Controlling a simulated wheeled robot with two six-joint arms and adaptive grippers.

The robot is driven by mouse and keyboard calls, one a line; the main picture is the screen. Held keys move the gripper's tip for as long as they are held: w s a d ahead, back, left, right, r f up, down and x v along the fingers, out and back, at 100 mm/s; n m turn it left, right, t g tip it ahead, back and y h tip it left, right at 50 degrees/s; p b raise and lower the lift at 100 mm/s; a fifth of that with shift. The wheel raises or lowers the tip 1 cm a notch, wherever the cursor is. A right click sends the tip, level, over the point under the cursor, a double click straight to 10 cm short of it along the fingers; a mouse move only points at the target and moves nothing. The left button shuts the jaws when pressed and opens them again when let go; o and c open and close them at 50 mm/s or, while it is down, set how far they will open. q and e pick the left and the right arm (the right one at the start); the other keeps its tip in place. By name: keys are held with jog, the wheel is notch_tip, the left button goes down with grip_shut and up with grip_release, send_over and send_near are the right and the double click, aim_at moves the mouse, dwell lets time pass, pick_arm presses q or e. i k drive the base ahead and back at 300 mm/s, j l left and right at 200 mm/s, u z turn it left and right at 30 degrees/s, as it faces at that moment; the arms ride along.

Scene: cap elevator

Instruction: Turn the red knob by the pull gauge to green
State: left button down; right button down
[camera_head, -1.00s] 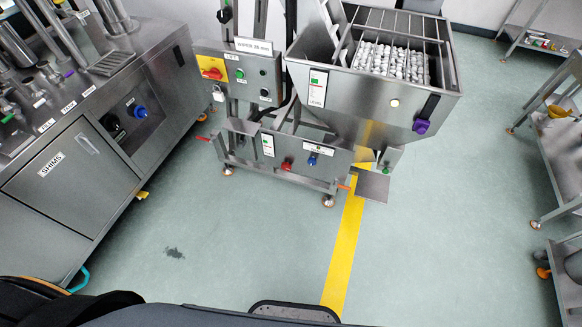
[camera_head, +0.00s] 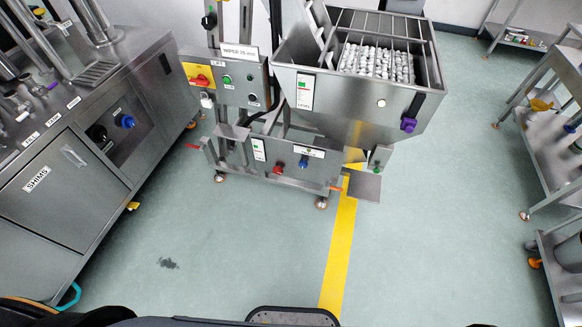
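The cap elevator (camera_head: 385,105) stands at the upper middle with a hopper of white caps. On its low front panel sits a red knob (camera_head: 278,168), with a blue knob (camera_head: 303,163) to its right. A small white gauge with a green mark (camera_head: 259,149) is left of the red knob, and another larger gauge (camera_head: 305,92) is on the hopper. Which one is the pull gauge I cannot read. The red knob's pointer is too small to make out. Neither of my grippers is in view.
A steel shims cabinet (camera_head: 60,195) fills the left side. Steel shelving (camera_head: 550,190) stands at the right. A control box with a red switch (camera_head: 200,78) is left of the hopper.

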aim_at(278, 170)
jog(key=i+j, duration=0.15)
jog(key=j, duration=0.2)
jog(key=i+j, duration=0.15)
jog(key=j, duration=0.25)
jog(key=i+j, duration=0.1)
jog(key=j, duration=0.25)
jog(key=i+j, duration=0.15)
jog(key=j, duration=0.25)
